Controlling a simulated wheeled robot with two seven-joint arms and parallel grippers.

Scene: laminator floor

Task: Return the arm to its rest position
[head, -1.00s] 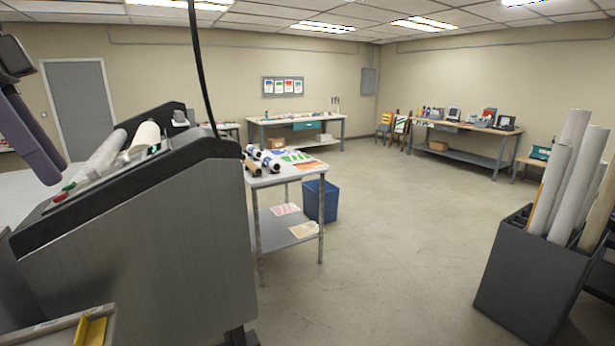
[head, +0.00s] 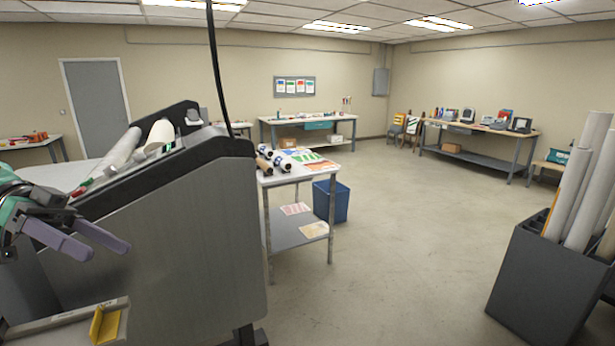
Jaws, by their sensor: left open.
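My left gripper (head: 92,240) shows at the left edge of the head view, in front of the laminator (head: 165,235). Its two purple fingers are spread apart with nothing between them, so it is open and empty. The teal and black wrist is behind the fingers, at the picture's left edge. The laminator is a large grey machine with a dark frame and pale rolls (head: 118,152) on top. I cannot tell how much room lies between the fingers and its side panel. My right gripper is not in view.
A tray with a yellow piece (head: 105,324) is below the gripper. A small table (head: 287,178) with rolls and prints stands past the laminator, beside a blue bin (head: 331,201). A dark holder (head: 545,285) with tall paper tubes stands at right. The middle floor (head: 420,230) is clear.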

